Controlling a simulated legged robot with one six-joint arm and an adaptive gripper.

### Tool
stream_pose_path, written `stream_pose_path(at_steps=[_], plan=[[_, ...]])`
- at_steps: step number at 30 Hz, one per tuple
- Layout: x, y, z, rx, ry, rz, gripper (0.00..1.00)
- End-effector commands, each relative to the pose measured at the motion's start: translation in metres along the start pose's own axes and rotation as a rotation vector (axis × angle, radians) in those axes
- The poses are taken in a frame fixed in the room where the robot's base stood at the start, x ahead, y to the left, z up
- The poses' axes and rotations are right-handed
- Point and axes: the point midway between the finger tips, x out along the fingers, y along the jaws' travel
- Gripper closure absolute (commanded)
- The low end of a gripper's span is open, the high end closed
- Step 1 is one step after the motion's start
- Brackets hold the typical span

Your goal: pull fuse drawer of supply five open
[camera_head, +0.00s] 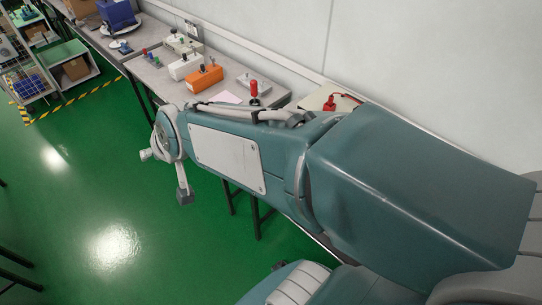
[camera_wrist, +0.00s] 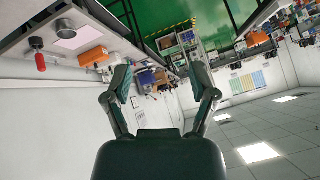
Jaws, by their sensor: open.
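Several small boxes with knobs stand on the bench (camera_head: 158,84) in the head view: a white one (camera_head: 186,67), an orange one (camera_head: 205,77) and a pale flat one (camera_head: 255,84). No label or number is legible, so I cannot tell which is supply five, and no fuse drawer can be made out. My gripper (camera_head: 166,176) hangs over the green floor in front of the bench, apart from everything. In the wrist view my gripper (camera_wrist: 160,80) is open and empty, its fingers wide apart. The orange box (camera_wrist: 91,57) shows there left of the fingers, image upside down.
A red-handled tester (camera_head: 254,90) stands on the bench's near part; a box with a red piece (camera_head: 330,101) is partly behind my arm. A blue device (camera_head: 117,15) is at the far end. The floor between is clear.

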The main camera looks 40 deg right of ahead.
Motion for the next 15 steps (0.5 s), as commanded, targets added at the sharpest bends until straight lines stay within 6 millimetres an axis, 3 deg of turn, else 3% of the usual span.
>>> stream_pose_path(at_steps=[1, 9, 15], plan=[[0.020, 0.002, -0.011, 0.045, 0.025, -0.002, 0.26], [0.106, 0.042, -0.069, 0.316, 0.236, 0.072, 0.26], [0.172, 0.089, -0.075, 0.476, 0.392, 0.234, 0.26]])
